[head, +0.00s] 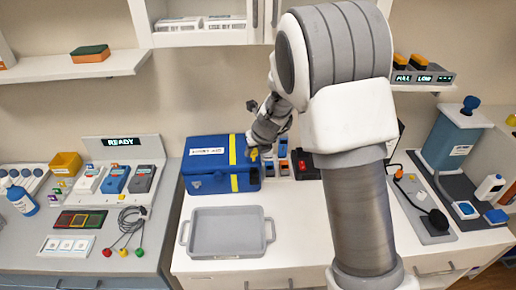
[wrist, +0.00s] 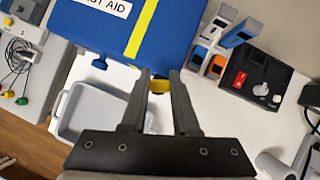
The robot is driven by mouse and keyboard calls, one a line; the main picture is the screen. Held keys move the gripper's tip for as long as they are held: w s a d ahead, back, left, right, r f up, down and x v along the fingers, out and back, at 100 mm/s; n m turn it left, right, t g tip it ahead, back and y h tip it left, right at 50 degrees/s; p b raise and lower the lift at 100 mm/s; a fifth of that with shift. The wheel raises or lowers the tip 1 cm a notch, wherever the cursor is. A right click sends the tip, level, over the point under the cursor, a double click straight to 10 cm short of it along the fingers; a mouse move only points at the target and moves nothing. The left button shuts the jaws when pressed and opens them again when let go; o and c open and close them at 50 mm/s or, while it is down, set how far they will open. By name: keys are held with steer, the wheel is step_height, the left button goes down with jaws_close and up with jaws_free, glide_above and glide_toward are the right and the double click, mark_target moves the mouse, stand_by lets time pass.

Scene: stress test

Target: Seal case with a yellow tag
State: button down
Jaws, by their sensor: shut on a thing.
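The blue first aid case (head: 207,178) stands closed at the back of the white counter, with a yellow band down its right part. It fills the upper left of the wrist view (wrist: 90,30). My gripper (head: 254,147) is above the case's right end in the head view. In the wrist view its fingertips (wrist: 160,86) are shut on a small yellow tag (wrist: 159,87), just off the case's near edge. The tag shows small in the head view (head: 253,154). A blue latch (wrist: 99,63) shows on the case's front. I cannot tell whether the tag touches the case.
A grey tray (head: 228,250) lies in front of the case. Upright holders with blue and orange items (wrist: 218,45) and a black box with a red switch (wrist: 255,85) stand to the right. My arm hides part of the counter.

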mark_target(254, 160)
steer(key=shift+f+b, duration=1.95)
steer(key=shift+b, duration=0.2)
steer(key=shift+r, duration=0.15)
steer(key=shift+p, duration=0.65)
steer(key=shift+f+b, duration=0.8)
steer(key=shift+f, duration=0.15)
steer(key=c, duration=0.6)
jaws_free()
steer(key=shift+d, duration=0.1)
steer(key=shift+d+r, duration=0.1)
steer(key=shift+r, duration=0.05)
